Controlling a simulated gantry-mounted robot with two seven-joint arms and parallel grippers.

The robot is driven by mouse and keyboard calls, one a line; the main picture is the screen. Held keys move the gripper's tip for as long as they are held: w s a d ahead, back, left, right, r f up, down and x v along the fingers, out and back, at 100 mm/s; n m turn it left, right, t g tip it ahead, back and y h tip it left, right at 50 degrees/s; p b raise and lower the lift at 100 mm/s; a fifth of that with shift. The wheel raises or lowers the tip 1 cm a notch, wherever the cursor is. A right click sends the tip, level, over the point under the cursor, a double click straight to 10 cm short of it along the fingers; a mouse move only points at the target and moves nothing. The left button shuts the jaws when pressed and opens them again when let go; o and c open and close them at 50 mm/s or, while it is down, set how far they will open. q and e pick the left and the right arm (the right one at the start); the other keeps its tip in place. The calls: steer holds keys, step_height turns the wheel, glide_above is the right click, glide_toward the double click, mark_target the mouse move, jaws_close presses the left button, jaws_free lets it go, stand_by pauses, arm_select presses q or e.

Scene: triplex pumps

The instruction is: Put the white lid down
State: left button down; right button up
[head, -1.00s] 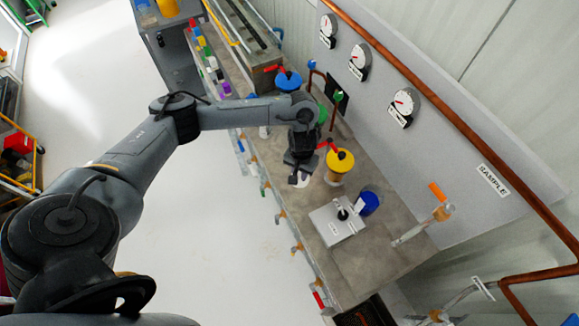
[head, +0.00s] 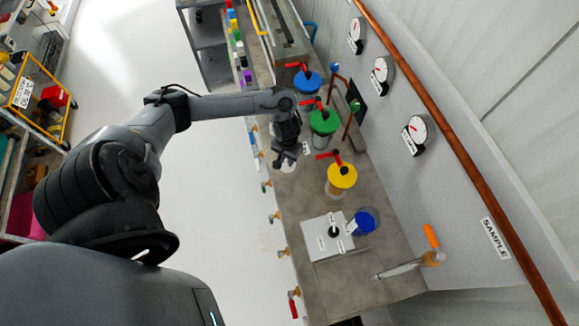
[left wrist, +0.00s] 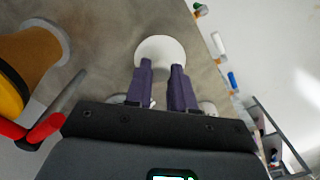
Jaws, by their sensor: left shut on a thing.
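The white lid (left wrist: 160,52) is a round white disc at the tips of my left gripper's fingers in the left wrist view. My left gripper (left wrist: 161,72) is shut on it, with one purple finger at each side. In the head view the left gripper (head: 287,158) is over the grey bench (head: 375,268), left of the green-topped pump (head: 323,122). The lid (head: 288,167) shows there as a small pale patch below the fingers. I cannot tell whether it touches the bench. My right gripper is not in view.
A yellow-topped pump (head: 342,176) with a red handle stands nearby; a blue-topped one (head: 308,81) is farther back. A pale square box (head: 327,240) and a blue cup (head: 364,221) stand nearer. Small taps line the bench's left edge. Gauges hang on the wall panel.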

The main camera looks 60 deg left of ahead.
mark_target(287, 167)
arm_select(q)
step_height(287, 167, down, 2)
steer(key=shift+f, duration=0.1)
steer(key=shift+f+b, duration=0.65)
steer(key=shift+f, duration=1.3)
steer(key=shift+f, duration=0.1)
steer(key=c, duration=1)
jaws_free()
steer(key=shift+o, duration=0.2)
